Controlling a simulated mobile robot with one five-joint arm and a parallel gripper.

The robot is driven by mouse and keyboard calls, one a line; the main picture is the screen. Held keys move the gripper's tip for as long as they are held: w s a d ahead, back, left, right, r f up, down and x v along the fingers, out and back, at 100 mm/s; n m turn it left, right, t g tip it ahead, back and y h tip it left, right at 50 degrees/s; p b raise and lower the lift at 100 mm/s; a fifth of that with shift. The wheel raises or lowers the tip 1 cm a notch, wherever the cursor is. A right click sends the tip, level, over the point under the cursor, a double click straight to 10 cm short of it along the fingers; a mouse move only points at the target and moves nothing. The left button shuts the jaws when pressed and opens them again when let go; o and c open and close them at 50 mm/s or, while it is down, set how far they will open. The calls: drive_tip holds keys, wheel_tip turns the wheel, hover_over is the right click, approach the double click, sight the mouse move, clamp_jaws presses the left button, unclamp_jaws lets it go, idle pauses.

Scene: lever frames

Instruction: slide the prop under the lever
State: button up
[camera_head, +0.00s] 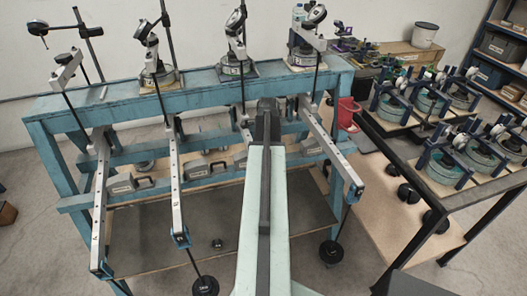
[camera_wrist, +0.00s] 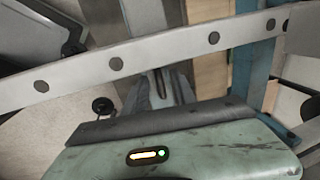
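Several pale metal levers slope forward from a blue frame in the head view. The rightmost lever (camera_head: 332,148) and the left levers (camera_head: 177,195) (camera_head: 98,210) show clearly. Grey blocks with dark handles, which look like props, sit on the frame's lower rail: one at the left (camera_head: 121,184) and one near the middle (camera_head: 196,170). My gripper (camera_head: 266,106) is at the far end of my arm, among the levers in the middle; its fingers cannot be made out. In the wrist view a holed lever bar (camera_wrist: 165,50) crosses just beyond my mint-green gripper body. Whether anything is held is unclear.
Black round weights (camera_head: 205,285) (camera_head: 331,252) hang at lever ends. Gauges and pots stand on the frame's blue top beam (camera_head: 120,100). A dark-framed table (camera_head: 440,205) with several teal pots is at right.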

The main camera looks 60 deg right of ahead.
drive_tip(key=shift+s, duration=0.2)
wheel_tip(320, 180, up, 8)
drive_tip(key=s+a+p, duration=0.1)
drive_tip(key=p, duration=0.6)
drive_tip(key=shift+p, duration=0.35)
drive_tip(key=shift+f, duration=0.15)
